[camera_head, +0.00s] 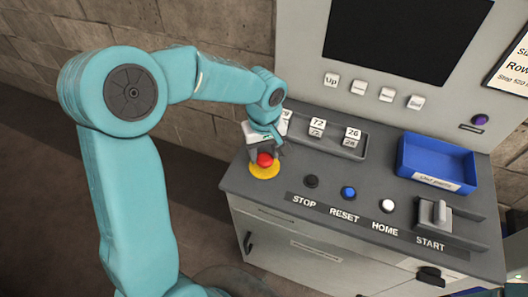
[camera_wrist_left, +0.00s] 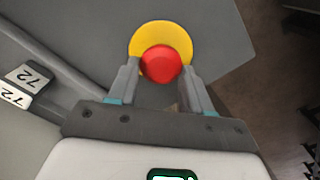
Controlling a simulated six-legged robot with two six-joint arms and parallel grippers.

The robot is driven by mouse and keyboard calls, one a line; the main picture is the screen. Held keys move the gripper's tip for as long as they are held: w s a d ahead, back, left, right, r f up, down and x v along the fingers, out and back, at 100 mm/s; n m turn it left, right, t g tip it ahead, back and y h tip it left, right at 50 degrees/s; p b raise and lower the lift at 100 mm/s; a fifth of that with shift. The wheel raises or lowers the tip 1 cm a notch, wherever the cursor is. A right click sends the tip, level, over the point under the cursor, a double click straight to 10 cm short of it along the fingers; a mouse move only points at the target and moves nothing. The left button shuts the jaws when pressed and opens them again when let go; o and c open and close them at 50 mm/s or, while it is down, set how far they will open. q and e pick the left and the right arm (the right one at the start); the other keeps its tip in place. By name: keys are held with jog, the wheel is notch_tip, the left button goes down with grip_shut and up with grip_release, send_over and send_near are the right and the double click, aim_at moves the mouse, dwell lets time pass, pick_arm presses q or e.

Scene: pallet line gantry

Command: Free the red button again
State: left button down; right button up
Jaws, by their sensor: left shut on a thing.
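The red button (camera_head: 265,160) sits on a round yellow base (camera_head: 264,171) at the left end of the grey console top. My left gripper (camera_head: 265,155) reaches down to it from above and behind. In the left wrist view the red button (camera_wrist_left: 160,62) lies between the two fingertips of my left gripper (camera_wrist_left: 160,72), with the yellow base (camera_wrist_left: 162,32) around it. The fingers are shut on the red button, one on each side. My right gripper is in neither view.
STOP, RESET and HOME buttons (camera_head: 347,193) line the console front (camera_head: 290,215). A grey lever (camera_head: 436,213) stands by START. A blue bin (camera_head: 437,162) sits at the right. A tray with numbered tags (camera_head: 352,133) lies behind. A screen panel (camera_head: 405,30) rises at the back.

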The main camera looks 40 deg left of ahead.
aim_at(264, 157)
pick_arm(q)
jog(key=shift+w+r, duration=0.15)
jog(key=shift+r, duration=0.2)
jog(key=c, duration=0.5)
grip_release()
jog(key=shift+r, duration=0.4)
notch_tip(264, 157, up, 16)
jog(key=shift+f, duration=0.2)
jog(key=shift+s, duration=0.25)
